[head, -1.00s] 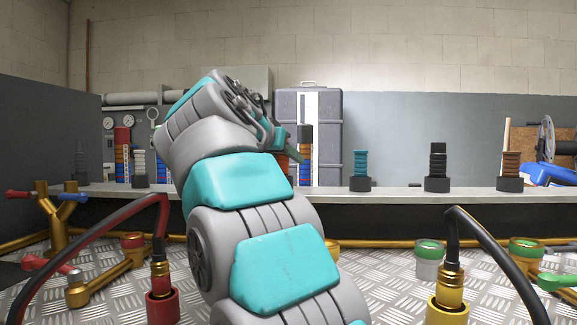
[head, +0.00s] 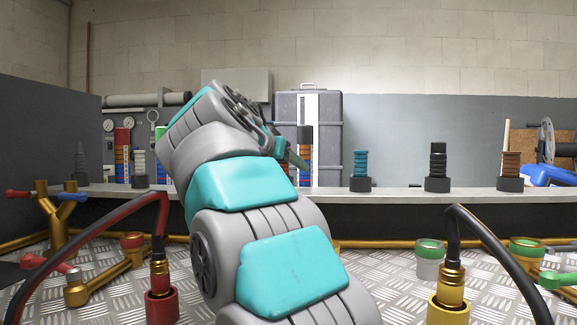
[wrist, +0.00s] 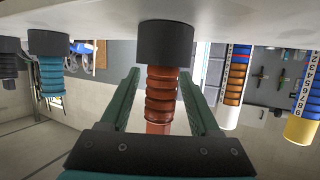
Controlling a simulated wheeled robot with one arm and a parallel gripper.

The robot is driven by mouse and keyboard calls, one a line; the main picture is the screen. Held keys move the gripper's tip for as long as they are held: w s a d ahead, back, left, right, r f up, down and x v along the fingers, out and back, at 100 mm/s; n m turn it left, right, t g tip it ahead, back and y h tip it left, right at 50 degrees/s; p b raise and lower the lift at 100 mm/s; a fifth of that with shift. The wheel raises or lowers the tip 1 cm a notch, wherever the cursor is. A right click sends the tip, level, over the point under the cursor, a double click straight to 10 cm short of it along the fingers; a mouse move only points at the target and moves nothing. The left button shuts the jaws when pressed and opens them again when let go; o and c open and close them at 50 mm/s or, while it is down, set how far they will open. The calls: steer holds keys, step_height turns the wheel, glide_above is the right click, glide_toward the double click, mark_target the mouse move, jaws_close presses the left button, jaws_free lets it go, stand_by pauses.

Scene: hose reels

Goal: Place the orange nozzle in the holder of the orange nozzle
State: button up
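The wrist view is upside down. In it the orange nozzle (wrist: 162,100), ribbed and copper-toned, stands in a dark round holder (wrist: 165,42) on the pale shelf (wrist: 110,18). My gripper (wrist: 160,74) is open, with its two green fingers on either side of the nozzle. A gap shows between the nozzle and each finger, and the nozzle looks upright in the holder. In the head view my gripper (head: 293,155) is at the shelf, mostly behind my arm; I cannot make out the orange nozzle there.
On the shelf stand a teal nozzle (head: 361,164), a black nozzle (head: 438,160), a brown nozzle (head: 511,165) and a white nozzle (head: 140,163), each in a dark holder. Hoses with brass couplings (head: 449,290) arch in front. A grey case (head: 330,130) stands behind.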

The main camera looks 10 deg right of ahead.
steer(key=shift+r, duration=0.1)
steer(key=shift+r+p, duration=0.2)
steer(key=shift+p, duration=0.1)
steer(key=v, duration=1.2)
steer(key=shift+b, duration=0.3)
